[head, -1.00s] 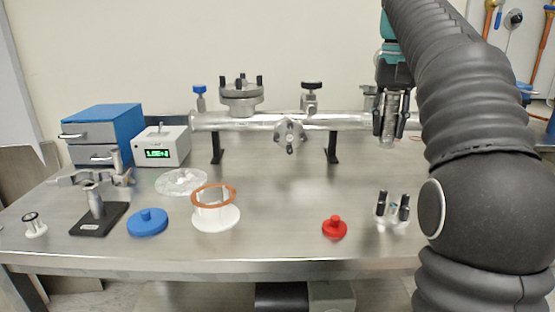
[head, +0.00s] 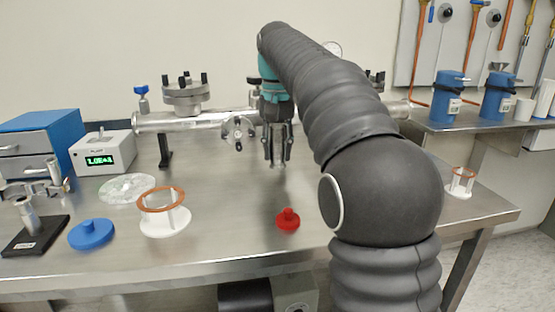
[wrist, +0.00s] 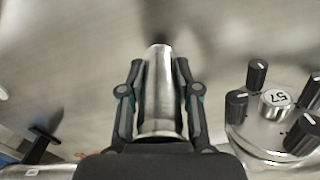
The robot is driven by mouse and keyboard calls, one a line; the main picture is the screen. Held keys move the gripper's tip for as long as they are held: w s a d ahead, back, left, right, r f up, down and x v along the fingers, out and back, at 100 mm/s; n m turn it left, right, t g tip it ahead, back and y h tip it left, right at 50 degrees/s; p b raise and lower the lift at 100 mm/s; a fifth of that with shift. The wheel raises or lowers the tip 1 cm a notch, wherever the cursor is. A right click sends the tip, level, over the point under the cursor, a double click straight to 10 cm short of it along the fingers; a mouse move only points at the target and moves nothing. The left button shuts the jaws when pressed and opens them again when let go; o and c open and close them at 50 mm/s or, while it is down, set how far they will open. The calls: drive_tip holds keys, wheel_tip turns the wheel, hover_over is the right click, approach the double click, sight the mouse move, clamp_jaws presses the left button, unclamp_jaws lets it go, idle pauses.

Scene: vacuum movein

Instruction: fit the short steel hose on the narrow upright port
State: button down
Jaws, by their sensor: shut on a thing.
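My gripper (head: 277,162) is over the middle of the bench, in front of the horizontal steel pipe (head: 200,122), fingers pointing down. It is shut on the short steel hose (wrist: 160,95), a shiny tube between the two fingers in the wrist view. The hose is held off the bench and is upright in the head view. A flange with black knobs and a small cap marked 57 (wrist: 276,98) lies to the right of the fingers in the wrist view. I cannot make out the narrow upright port; my arm covers part of the pipe.
A red cap (head: 288,219), a blue cap (head: 92,234) and a white stand with a copper ring (head: 163,220) are on the bench. A display box (head: 103,153) stands left. Another ringed stand (head: 460,183) is near the right edge. The bench front centre has free room.

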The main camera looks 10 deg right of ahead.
drive_tip(key=shift+f, duration=1)
drive_tip(key=shift+f, duration=0.1)
drive_tip(key=c, duration=1.3)
unclamp_jaws()
drive_tip(key=shift+f, duration=0.1)
drive_tip(key=o, duration=0.5)
